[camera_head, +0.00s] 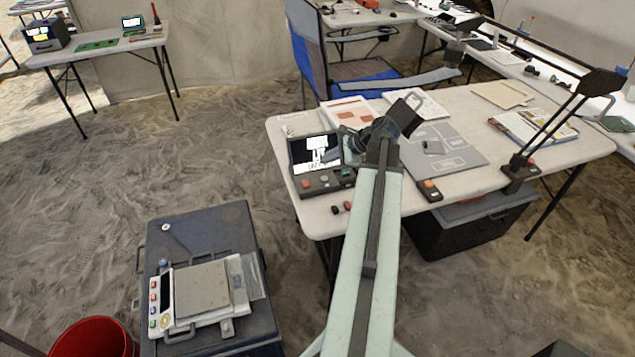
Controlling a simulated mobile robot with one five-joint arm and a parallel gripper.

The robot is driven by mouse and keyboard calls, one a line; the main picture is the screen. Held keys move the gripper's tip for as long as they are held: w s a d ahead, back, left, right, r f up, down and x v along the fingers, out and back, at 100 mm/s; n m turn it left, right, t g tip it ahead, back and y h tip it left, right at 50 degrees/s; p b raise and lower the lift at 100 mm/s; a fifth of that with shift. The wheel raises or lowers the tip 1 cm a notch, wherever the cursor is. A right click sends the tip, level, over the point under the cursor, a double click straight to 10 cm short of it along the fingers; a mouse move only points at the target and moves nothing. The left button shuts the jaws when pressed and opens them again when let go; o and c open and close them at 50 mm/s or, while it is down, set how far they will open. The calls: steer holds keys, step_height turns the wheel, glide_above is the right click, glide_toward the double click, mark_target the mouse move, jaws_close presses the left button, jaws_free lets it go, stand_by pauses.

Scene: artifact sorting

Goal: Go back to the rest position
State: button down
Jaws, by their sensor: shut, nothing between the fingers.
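My arm reaches up from the bottom middle over the near table (470,95). Its dark end with my gripper (400,118) is above the table's left half. My gripper is shut and empty; its fingers are small and hard to make out. Below and left of it is a dark device (318,165) with a lit screen and several buttons.
A dark case (205,225) with a scale (203,288) stands at lower left, beside a red bucket (95,338). A lamp arm (555,120) rises at the table's right. A blue chair (350,70) stands behind the table. Sandy floor is free at left.

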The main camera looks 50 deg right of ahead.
stand_by(0.4)
steer(key=w+a+r+n+g+y+p, duration=0.15)
steer(key=w+a, duration=0.35)
steer(key=a, duration=0.5)
steer(key=w+a+n+g+y+p, duration=0.1)
steer(key=w+a+n, duration=0.3)
steer(key=a, duration=0.6)
steer(key=w+a+n+g+y+p, duration=0.1)
steer(key=w+a, duration=0.5)
steer(key=a, duration=0.3)
steer(key=s+a+f+n+g+h+p, duration=0.1)
steer(key=s+a+n+g, duration=0.15)
steer(key=a+n, duration=0.65)
steer(key=s+a+f+n+g+h+p, duration=0.1)
steer(key=s+a+n+g+h+p, duration=0.15)
steer(key=a, duration=1.25)
steer(key=s+d+n+h+b, duration=0.1)
steer(key=s+d+n+h, duration=0.1)
steer(key=s+d+n, duration=0.2)
steer(key=shift+s+d+f+n, duration=0.25)
steer(key=shift+d+f+n, duration=0.2)
steer(key=shift+n, duration=0.75)
steer(key=shift+g, duration=0.25)
